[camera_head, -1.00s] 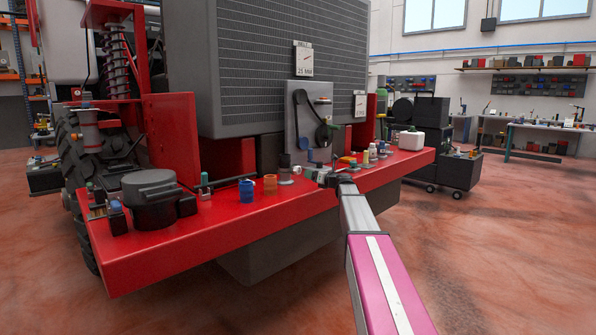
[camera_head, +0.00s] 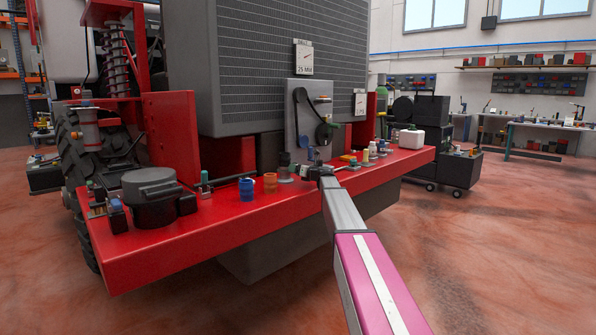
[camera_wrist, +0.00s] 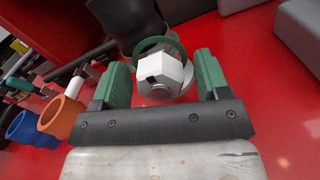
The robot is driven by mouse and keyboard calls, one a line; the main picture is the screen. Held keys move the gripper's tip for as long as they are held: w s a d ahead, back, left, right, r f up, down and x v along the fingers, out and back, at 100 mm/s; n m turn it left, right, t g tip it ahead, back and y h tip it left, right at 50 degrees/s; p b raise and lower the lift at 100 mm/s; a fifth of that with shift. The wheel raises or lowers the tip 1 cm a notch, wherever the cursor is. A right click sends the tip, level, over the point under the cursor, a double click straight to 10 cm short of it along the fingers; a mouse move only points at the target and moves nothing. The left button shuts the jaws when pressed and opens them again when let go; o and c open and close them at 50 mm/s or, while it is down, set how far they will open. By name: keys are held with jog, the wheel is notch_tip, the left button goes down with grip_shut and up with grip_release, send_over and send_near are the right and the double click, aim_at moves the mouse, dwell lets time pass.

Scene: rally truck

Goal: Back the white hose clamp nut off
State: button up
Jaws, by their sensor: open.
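The white hose clamp nut (camera_wrist: 160,74) shows in the wrist view as a faceted white piece with a dark spot on its near face. A green ring (camera_wrist: 172,45) arches over and behind it. My gripper (camera_wrist: 161,80) is open, with one green-padded finger to the left of the nut and one to the right. Gaps show on both sides, and I cannot tell how deep the nut sits between the pads. In the head view my gripper (camera_head: 318,171) is over the red bumper shelf (camera_head: 220,212), small, and the nut cannot be made out there.
A dark cylinder (camera_wrist: 128,20) stands just behind the nut. An orange cup (camera_wrist: 63,115) and a blue cup (camera_wrist: 36,128) stand to its left. In the head view a white canister (camera_head: 411,139) and small bottles stand right of my gripper. Bare red shelf lies right of the nut.

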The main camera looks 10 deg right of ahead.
jog(key=c, duration=0.9)
jog(key=shift+c, duration=0.2)
